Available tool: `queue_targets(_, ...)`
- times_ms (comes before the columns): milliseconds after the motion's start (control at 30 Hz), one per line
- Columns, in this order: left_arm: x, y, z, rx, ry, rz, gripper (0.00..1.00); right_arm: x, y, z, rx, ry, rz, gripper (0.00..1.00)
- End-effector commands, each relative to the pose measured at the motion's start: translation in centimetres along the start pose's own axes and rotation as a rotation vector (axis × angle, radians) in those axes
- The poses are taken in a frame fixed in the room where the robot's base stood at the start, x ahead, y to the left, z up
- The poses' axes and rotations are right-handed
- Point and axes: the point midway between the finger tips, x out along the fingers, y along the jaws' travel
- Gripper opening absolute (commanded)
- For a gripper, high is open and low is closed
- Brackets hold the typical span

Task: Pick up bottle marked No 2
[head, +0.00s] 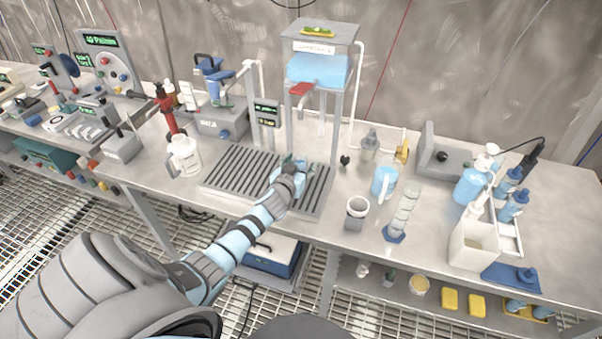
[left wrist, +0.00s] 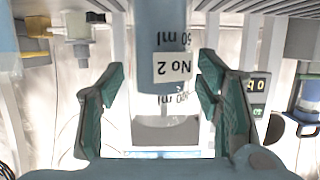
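The bottle marked No 2 (left wrist: 164,90) is in the middle of the left wrist view, upside down in the picture. It is a clear and pale blue vessel with a white label and ml marks. My left gripper (left wrist: 160,72) has a green-padded finger on each side of it, with a narrow gap visible on both sides, so it looks open around the bottle. In the head view my left gripper (head: 289,168) is over the slatted drain rack and hides most or all of the bottle. My right gripper is not in view.
The slatted rack (head: 228,175) lies under a stand with a blue tank (head: 318,70). A white jug (head: 185,157) is left of the rack.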

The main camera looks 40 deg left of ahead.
Motion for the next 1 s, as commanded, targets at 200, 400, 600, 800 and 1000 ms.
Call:
queue_targets(200,0.0,0.0,0.0,0.0,0.0,0.0,0.23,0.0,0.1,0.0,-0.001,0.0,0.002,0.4)
queue_targets(400,0.0,0.0,0.0,0.0,0.0,0.0,0.0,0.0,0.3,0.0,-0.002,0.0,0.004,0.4)
queue_targets(600,-0.3,0.0,-0.9,0.0,0.001,0.0,0.0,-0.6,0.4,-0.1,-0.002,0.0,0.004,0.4)
queue_targets(800,-1.9,0.0,-5.9,0.0,0.002,0.001,0.0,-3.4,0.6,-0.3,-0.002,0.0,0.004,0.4)
queue_targets(1000,-3.4,1.0,-9.3,0.004,0.002,0.018,0.0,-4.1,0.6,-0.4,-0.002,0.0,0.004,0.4)
